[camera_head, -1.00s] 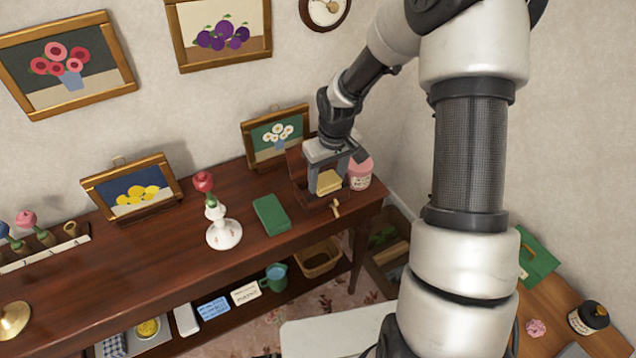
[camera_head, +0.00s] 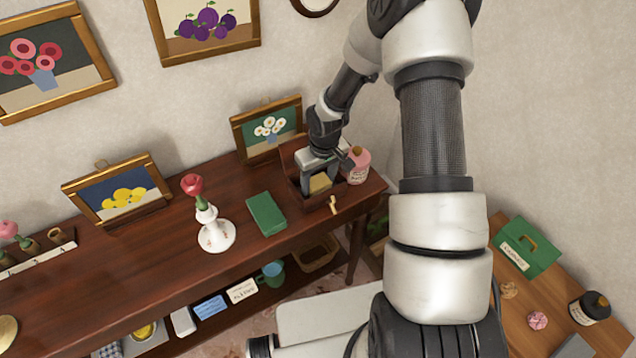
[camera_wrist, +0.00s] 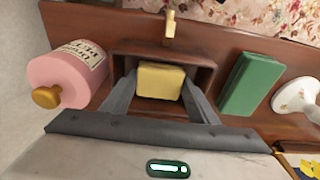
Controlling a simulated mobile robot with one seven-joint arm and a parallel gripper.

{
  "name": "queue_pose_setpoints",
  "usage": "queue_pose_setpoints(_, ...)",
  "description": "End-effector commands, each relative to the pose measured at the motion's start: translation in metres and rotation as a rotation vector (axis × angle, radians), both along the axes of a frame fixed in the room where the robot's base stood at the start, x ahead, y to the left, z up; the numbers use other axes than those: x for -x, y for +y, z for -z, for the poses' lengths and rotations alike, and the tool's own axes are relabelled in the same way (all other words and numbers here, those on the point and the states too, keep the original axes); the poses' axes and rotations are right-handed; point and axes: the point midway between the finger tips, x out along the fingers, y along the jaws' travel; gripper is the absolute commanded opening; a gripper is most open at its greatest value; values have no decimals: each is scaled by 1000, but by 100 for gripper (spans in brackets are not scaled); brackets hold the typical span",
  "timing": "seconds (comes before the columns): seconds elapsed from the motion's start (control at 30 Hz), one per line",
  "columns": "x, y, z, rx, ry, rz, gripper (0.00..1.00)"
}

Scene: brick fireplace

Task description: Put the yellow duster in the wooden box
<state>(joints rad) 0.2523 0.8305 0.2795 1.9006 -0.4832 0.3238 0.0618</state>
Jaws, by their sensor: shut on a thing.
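The yellow duster (camera_wrist: 160,81) is a small yellow block between the two fingers of my gripper (camera_wrist: 160,88) in the wrist view. In the head view, the duster (camera_head: 320,183) shows below my gripper (camera_head: 320,178). My gripper is shut on it. The wooden box (camera_head: 314,203) is dark reddish brown, open at the top, with its lid raised at the back. It stands at the right end of the dark wooden table. The duster and fingertips are within the box's opening. I cannot tell whether the duster touches the bottom. The box's rim also shows in the wrist view (camera_wrist: 188,53).
A pink jar (camera_head: 357,168) stands close to the box. A green book-like block (camera_head: 266,214) and a white vase (camera_head: 216,232) with a red flower stand to the left. A framed flower picture (camera_head: 268,130) is behind. A small pale key-like piece (camera_head: 333,204) is at the box's front.

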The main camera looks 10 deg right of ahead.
Motion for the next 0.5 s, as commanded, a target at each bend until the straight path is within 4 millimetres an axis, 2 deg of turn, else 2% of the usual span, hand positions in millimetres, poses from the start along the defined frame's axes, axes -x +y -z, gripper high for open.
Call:
queue_pose_setpoints(0.07,0,1,10,-1,0,-1,36)
queue_pose_setpoints(0.37,0,0,13,0,-1,0,36)
queue_pose_setpoints(0.4,0,0,12,0,-1,0,59)
queue_pose_setpoints(0.5,0,0,12,0,-1,0,62)
